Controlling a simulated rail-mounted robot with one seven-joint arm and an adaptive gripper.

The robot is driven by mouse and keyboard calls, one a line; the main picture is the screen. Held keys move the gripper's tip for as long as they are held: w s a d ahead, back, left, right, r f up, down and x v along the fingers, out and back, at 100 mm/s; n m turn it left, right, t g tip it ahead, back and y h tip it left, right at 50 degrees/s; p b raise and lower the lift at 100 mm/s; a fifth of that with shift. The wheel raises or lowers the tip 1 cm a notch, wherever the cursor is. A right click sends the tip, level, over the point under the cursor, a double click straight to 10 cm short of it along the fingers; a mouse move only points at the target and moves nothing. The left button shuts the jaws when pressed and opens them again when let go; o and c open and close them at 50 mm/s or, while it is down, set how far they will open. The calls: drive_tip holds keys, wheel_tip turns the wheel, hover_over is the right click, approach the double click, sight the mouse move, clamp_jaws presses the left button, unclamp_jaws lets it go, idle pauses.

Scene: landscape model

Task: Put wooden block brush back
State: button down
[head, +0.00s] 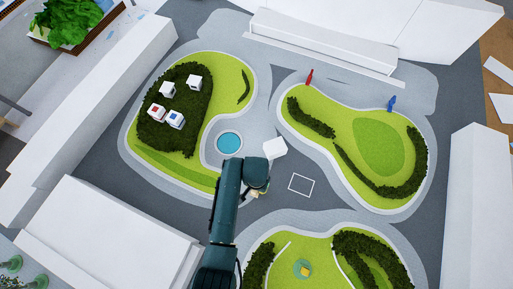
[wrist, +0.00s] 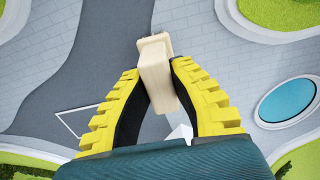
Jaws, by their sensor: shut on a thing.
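The wooden block brush (wrist: 157,72) is a pale beige block. In the wrist view it stands out between the yellow-ribbed fingers of my gripper (wrist: 158,82), which is shut on it. It is above grey paving, and I cannot tell its height. In the head view my gripper (head: 254,192) is mostly hidden under my dark green wrist, between the round pool and a white square outline; the brush cannot be made out clearly there.
A white cube (head: 275,148) stands close beyond my gripper. The white square outline (head: 301,184) is on bare paving at right. A blue pool (head: 229,143) lies at left. Several small white blocks sit on the dark hedge (head: 181,140). Red (head: 309,77) and blue (head: 391,103) figures stand farther back.

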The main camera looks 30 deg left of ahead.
drive_tip(key=shift+f, duration=0.25)
drive_tip(key=c, duration=1)
unclamp_jaws()
wheel_tip(320, 180, up, 12)
